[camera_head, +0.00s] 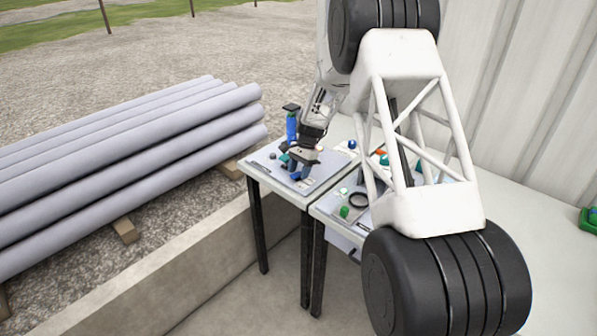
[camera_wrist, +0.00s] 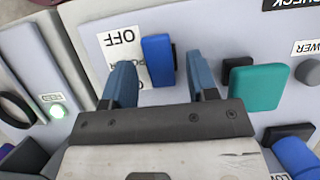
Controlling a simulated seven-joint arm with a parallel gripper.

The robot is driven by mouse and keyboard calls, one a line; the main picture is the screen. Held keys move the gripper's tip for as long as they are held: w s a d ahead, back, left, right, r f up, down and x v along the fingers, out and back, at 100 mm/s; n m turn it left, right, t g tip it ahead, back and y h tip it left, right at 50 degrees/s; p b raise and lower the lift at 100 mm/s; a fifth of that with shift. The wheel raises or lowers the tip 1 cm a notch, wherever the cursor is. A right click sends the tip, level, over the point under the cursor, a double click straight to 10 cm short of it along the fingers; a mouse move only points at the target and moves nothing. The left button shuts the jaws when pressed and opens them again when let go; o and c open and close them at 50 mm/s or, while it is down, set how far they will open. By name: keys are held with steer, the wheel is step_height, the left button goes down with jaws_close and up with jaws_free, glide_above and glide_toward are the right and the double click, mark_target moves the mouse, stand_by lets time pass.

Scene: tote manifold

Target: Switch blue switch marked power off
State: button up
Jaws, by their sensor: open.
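The blue switch (camera_wrist: 158,60) is a rectangular rocker on a light grey panel (camera_wrist: 205,25). A white label reading OFF upside down (camera_wrist: 120,37) is beside it. In the head view my gripper (camera_head: 301,171) points down over the left panel table, and the switch cannot be made out there.
A teal switch (camera_wrist: 256,87) is close right of the right finger. A grey knob (camera_wrist: 307,72) and a blue cylinder (camera_wrist: 297,157) are farther right. Pipes (camera_head: 130,155) lie beside the tables.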

steer(key=shift+f, duration=0.15)
steer(key=c, duration=0.9)
steer(key=shift+a, duration=0.1)
steer(key=shift+s, duration=0.1)
steer(key=shift+s+a+t+h, duration=0.15)
steer(key=shift+t+h, duration=0.7)
steer(key=shift+s+a+t+h, duration=0.15)
steer(key=shift+t+h, duration=0.7)
